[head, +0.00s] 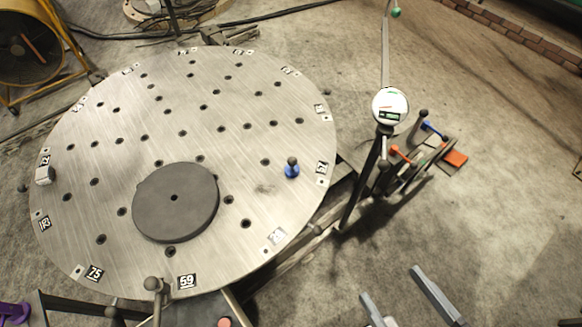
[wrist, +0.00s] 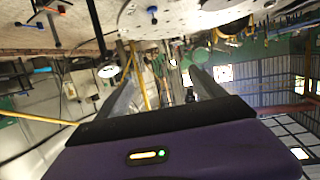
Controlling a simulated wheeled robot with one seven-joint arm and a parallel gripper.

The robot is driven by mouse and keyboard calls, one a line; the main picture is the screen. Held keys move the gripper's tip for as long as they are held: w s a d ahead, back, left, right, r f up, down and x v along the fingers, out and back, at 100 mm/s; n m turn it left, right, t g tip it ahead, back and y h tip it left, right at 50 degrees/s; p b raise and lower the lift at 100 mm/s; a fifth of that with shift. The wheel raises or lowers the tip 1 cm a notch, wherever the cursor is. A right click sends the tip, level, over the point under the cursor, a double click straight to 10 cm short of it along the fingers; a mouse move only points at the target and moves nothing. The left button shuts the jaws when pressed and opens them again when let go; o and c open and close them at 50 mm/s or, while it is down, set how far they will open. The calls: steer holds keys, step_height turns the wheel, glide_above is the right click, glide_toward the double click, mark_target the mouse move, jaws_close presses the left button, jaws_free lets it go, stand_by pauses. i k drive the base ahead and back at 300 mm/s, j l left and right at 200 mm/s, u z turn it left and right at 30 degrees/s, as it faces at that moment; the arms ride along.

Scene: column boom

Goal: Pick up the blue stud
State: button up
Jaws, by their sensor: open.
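The blue stud (head: 291,170) stands upright on the right part of the round metal table (head: 185,115), its blue base below a dark knob. It also shows small at the top of the wrist view (wrist: 152,10). My gripper (head: 402,300) is at the bottom right of the head view, off the table's edge and well apart from the stud. Its two grey fingers are spread with nothing between them. They also show in the wrist view (wrist: 165,88), where the scene appears upside down.
A dark grey disc (head: 175,203) lies on the table, left of the stud. A post with a round white gauge (head: 390,106) stands right of the table, beside a rack of tools (head: 420,150). A grey knobbed post (head: 154,285) rises at the front edge. Small holes dot the tabletop.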

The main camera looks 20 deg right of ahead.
mark_target(292, 170)
steer(key=z, duration=0.45)
steer(key=i+z, duration=0.1)
steer(key=z, duration=0.35)
steer(key=i+z, duration=0.1)
steer(key=z, duration=0.8)
steer(key=i+z, duration=0.1)
steer(key=z, duration=0.35)
steer(key=j+z, duration=0.1)
steer(key=z, duration=0.35)
steer(key=i+j+z, duration=0.1)
steer(key=z, duration=0.75)
steer(key=i+j+u, duration=0.1)
steer(key=j+u, duration=0.15)
steer(key=u, duration=0.75)
steer(key=i+u, duration=0.1)
steer(key=u, duration=1.65)
steer(key=l+u, duration=0.1)
steer(key=u, duration=0.5)
steer(key=l+u, duration=0.1)
steer(key=u, duration=0.5)
steer(key=l+u, duration=0.1)
steer(key=u, duration=0.45)
steer(key=l+u, duration=0.1)
steer(key=u, duration=0.5)
steer(key=i, duration=0.05)
